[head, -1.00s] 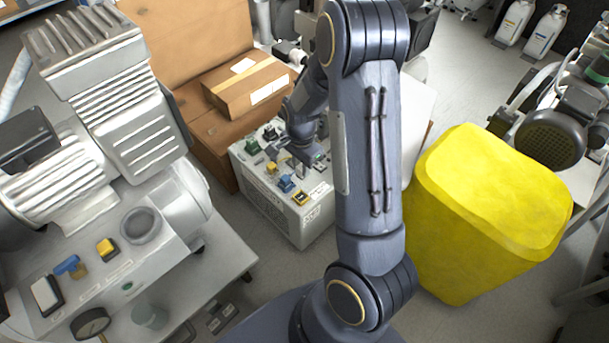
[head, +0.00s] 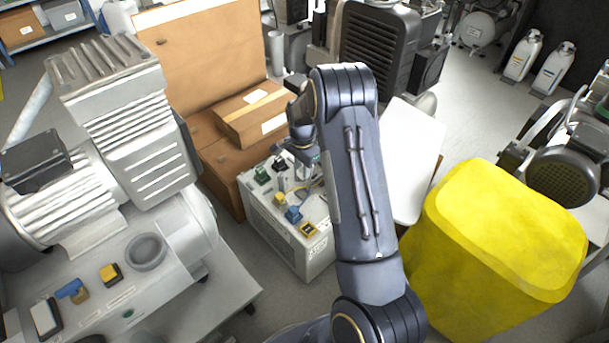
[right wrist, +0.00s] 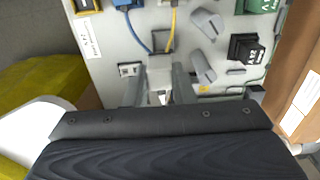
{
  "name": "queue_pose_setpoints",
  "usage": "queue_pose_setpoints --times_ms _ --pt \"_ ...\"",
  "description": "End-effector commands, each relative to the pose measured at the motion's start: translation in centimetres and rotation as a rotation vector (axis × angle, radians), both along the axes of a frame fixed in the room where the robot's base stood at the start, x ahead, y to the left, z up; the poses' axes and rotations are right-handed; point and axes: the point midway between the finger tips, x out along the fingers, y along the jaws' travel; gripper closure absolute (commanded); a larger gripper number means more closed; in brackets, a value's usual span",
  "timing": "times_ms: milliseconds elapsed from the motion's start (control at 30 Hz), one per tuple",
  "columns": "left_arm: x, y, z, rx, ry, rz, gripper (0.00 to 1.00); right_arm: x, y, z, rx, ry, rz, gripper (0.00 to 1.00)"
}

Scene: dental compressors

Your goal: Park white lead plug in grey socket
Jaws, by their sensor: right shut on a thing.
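My right gripper (right wrist: 164,88) is shut on a small pale piece, apparently the white lead plug (right wrist: 160,98), mostly hidden between the fingers. In the head view, the right gripper (head: 302,172) is over the top panel of a pale box (head: 298,258). In the right wrist view, the fingers are close to the panel (right wrist: 110,45). A dark grey block (right wrist: 163,38) with blue and yellow leads stands just beyond the fingertips. Grey angled pieces (right wrist: 207,22) are to its right. I cannot tell which one is the grey socket, or whether the plug touches one. My left gripper is out of view.
The panel carries a blue plug (head: 293,214), a yellow-and-black connector (head: 308,229) and a green connector (head: 262,176). Cardboard boxes (head: 250,112) stand behind it. A yellow bin (head: 490,235) is right of my arm, and a large compressor (head: 135,130) is at left.

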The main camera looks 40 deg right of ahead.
Motion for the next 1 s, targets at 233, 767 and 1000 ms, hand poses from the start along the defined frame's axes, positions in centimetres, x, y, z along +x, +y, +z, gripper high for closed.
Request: queue_pose_setpoints --times_ms 233,767,1000 --pt "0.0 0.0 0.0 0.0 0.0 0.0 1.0 0.6 -0.3 -0.1 0.0 -0.001 0.0 0.99" --pt "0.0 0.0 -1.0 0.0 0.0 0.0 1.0 0.5 -0.3 -1.7 0.0 0.001 0.0 0.99" --pt "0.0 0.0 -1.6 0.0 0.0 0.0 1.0 0.5 -0.3 -2.8 -0.001 0.0 0.0 0.99"
